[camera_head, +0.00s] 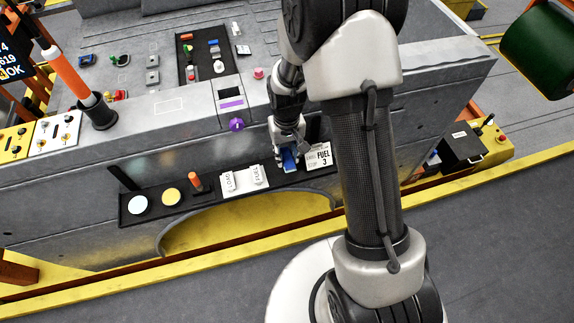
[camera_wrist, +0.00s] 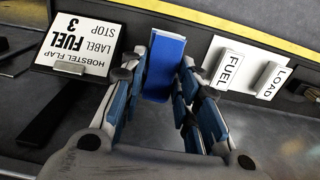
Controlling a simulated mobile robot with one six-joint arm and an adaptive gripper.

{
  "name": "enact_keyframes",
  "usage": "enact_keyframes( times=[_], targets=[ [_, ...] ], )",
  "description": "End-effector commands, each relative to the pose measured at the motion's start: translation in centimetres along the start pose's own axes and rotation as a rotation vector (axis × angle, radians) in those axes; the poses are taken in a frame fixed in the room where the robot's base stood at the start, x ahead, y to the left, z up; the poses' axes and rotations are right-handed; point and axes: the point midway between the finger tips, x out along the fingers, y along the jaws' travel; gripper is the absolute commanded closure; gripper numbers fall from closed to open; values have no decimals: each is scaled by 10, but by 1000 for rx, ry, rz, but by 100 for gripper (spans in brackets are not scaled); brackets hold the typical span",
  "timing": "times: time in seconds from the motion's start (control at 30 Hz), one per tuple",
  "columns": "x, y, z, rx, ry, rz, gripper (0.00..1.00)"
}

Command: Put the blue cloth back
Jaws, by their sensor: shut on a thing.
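The blue cloth (camera_wrist: 163,66) is a small folded blue block between the two fingers of my gripper (camera_wrist: 157,84) in the wrist view. My gripper is shut on it. In the head view, my gripper (camera_head: 287,151) points down at the dark tray (camera_head: 209,191) along the front of the grey machine, and the blue cloth (camera_head: 289,160) shows at its tips. The cloth is between the white FUEL switch and the FUEL 3 label card. I cannot tell whether it touches the tray.
The FUEL 3 label card (camera_wrist: 80,45) stands close on one side. White FUEL (camera_wrist: 228,69) and LOAD (camera_wrist: 270,80) switches are close on the other. An orange stick (camera_head: 195,182) and two round discs lie further left. A purple knob (camera_head: 236,125) is above the tray.

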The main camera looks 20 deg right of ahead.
Motion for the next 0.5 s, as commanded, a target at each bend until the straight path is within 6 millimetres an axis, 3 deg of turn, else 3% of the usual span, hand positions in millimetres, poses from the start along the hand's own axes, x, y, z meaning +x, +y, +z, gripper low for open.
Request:
enact_keyframes(
  times=[0.23,0.5],
  targets=[
    [19,0,0,0,0,0,93],
    [54,0,0,0,0,0,93]
  ],
)
